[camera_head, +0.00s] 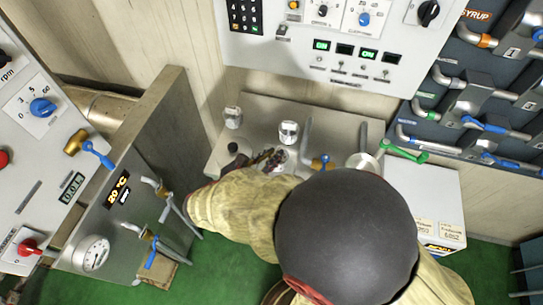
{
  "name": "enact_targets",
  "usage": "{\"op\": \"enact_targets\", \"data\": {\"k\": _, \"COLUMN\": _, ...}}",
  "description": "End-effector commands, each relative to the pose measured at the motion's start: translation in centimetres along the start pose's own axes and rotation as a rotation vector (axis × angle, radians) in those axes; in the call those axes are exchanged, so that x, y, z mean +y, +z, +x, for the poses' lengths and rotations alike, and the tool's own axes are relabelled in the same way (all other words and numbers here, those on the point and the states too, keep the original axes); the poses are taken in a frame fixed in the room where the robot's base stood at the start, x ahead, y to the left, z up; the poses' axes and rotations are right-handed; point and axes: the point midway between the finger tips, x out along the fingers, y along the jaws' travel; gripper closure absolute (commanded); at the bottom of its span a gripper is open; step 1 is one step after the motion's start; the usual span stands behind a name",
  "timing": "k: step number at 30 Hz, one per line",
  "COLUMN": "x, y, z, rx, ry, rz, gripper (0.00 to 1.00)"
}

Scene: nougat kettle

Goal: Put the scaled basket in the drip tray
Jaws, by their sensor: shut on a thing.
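My gripper (268,158) shows as a small dark, jointed shape at the end of a khaki sleeve, over the grey worktop (330,115). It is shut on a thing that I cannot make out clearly. A pale round shape lies right beside its tips; I cannot tell whether it is held or stands behind. I cannot pick out the scaled basket or the drip tray for certain. A dark round head (346,235) with khaki clothing fills the lower middle and hides the front of the worktop.
A metal cup (289,132) and a smaller metal fitting (233,117) stand on the worktop. A steel panel (130,200) with gauge and valves stands at left. Pipes with coloured handles (485,125) hang at right, above a white box (430,200). Green floor lies below.

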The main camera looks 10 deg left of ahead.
Motion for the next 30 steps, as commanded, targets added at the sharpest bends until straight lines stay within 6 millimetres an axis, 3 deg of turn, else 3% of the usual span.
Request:
{"op": "enact_targets", "data": {"k": 7, "x": 0.0, "y": -0.2, "z": 0.1, "rx": 0.000, "ry": 0.000, "rz": 0.001, "gripper": 1.00}}
{"op": "enact_targets", "data": {"k": 8, "x": 0.0, "y": -0.2, "z": 0.1, "rx": 0.000, "ry": 0.000, "rz": 0.001, "gripper": 0.86}}
{"op": "enact_targets", "data": {"k": 17, "x": 0.0, "y": -0.1, "z": 0.1, "rx": 0.000, "ry": 0.000, "rz": 0.001, "gripper": 0.69}}
{"op": "enact_targets", "data": {"k": 27, "x": 0.0, "y": 0.1, "z": 0.0, "rx": 0.000, "ry": 0.000, "rz": 0.001, "gripper": 0.69}}
{"op": "enact_targets", "data": {"k": 30, "x": 0.1, "y": 0.2, "z": -0.9, "rx": 0.000, "ry": 0.002, "rz": 0.000, "gripper": 0.69}}
